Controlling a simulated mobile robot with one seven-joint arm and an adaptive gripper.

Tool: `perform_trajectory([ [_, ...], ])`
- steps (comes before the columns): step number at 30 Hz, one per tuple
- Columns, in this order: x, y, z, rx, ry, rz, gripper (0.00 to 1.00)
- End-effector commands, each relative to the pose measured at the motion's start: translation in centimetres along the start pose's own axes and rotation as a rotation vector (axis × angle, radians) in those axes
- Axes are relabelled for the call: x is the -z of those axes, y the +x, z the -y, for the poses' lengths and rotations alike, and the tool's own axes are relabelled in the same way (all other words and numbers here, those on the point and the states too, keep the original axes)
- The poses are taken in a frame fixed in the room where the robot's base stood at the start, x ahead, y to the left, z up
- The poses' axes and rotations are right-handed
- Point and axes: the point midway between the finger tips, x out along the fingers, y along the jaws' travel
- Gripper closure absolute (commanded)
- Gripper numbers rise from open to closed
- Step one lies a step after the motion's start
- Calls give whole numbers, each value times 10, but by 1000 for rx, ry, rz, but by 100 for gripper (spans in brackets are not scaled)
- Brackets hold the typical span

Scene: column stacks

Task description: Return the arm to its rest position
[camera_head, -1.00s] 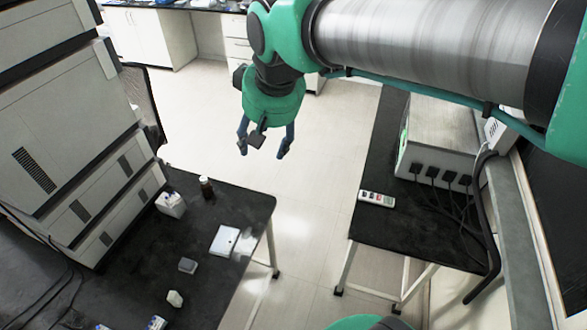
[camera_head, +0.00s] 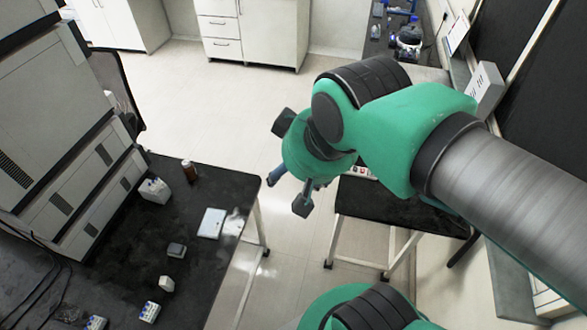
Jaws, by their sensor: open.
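My gripper (camera_head: 289,194) hangs from my green and grey arm near the middle of the view. Its blue-grey fingers are spread apart and hold nothing. It is above the floor gap between the left black table (camera_head: 190,255) and the right black table (camera_head: 400,208). The fingertips appear close to the left table's right edge in the picture, but I cannot tell their height. My arm hides part of the right table and what stands on it.
Stacked white instrument columns (camera_head: 60,130) stand at the left. A brown bottle (camera_head: 189,171), a white box (camera_head: 155,190), a white flat case (camera_head: 211,223) and several small items lie on the left table. White cabinets (camera_head: 255,35) line the back. Open floor (camera_head: 210,100) lies between.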

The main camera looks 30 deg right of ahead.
Motion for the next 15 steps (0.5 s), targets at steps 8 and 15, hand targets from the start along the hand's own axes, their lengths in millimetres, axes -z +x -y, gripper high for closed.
perform_trajectory([
  [8,-2,4,0,0,0,0,43],
  [15,-14,26,0,0,0,0,43],
])
